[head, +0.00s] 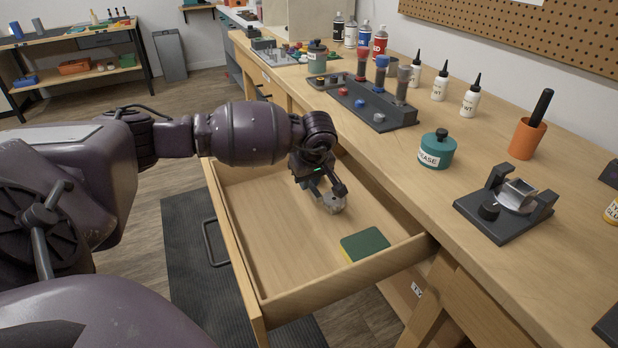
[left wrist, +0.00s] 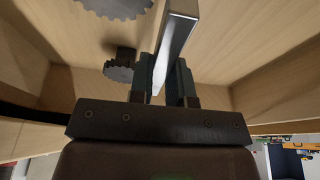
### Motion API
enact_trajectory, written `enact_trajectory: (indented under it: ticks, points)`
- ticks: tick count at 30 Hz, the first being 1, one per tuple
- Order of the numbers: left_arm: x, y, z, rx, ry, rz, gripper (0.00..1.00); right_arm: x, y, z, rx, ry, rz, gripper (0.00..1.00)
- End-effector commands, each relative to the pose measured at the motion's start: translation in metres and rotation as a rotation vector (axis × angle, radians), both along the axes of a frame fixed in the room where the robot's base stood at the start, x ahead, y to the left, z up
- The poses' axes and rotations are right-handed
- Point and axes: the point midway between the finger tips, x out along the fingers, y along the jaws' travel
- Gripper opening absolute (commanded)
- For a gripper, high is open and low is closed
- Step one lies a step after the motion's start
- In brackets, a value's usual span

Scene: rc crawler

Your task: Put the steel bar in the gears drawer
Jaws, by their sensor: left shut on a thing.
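The open wooden drawer (head: 290,262) extends from the bench in the head view. My left gripper (head: 328,192) reaches down inside its walls, toward the back. In the left wrist view the left gripper (left wrist: 166,84) is shut on the steel bar (left wrist: 176,38), a shiny flat-sided bar that stands out beyond the fingers. Two grey toothed gears lie on the drawer floor there, a larger gear (left wrist: 116,6) and a smaller gear (left wrist: 119,72). In the head view a grey piece at the fingertips is too small to tell apart. My right gripper is out of view.
A green and yellow sponge (head: 364,244) lies in the drawer near its right corner. The drawer's front panel (head: 234,250) and side walls rise around the gripper. The bench top above holds a grease jar (head: 436,150) and a dark tool rack (head: 372,105). The drawer's front-left floor is clear.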

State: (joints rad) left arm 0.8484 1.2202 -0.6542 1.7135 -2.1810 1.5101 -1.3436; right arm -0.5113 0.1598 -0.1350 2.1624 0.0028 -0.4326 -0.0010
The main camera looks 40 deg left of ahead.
Motion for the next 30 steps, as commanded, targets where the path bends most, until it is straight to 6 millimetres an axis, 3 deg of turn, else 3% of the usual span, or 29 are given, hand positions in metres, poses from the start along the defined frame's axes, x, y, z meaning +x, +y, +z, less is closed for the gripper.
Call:
enact_trajectory:
  ticks: [3, 4, 9, 20, 30]
  points:
    - [0.000, 0.000, 0.000, 0.000, -0.001, 0.000, 0.00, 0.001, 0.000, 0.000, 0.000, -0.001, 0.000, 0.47]
    - [0.000, 0.000, 0.000, 0.000, 0.000, 0.000, 0.21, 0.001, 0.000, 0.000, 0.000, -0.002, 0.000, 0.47]
    - [0.000, 0.000, 0.000, 0.000, 0.000, 0.000, 0.43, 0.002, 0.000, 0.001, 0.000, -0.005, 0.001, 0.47]
    - [0.000, 0.000, 0.007, 0.000, -0.002, 0.000, 0.43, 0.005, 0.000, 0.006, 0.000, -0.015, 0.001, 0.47]
    - [-0.005, -0.013, 0.066, 0.002, -0.009, -0.003, 0.43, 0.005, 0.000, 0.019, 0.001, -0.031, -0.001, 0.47]
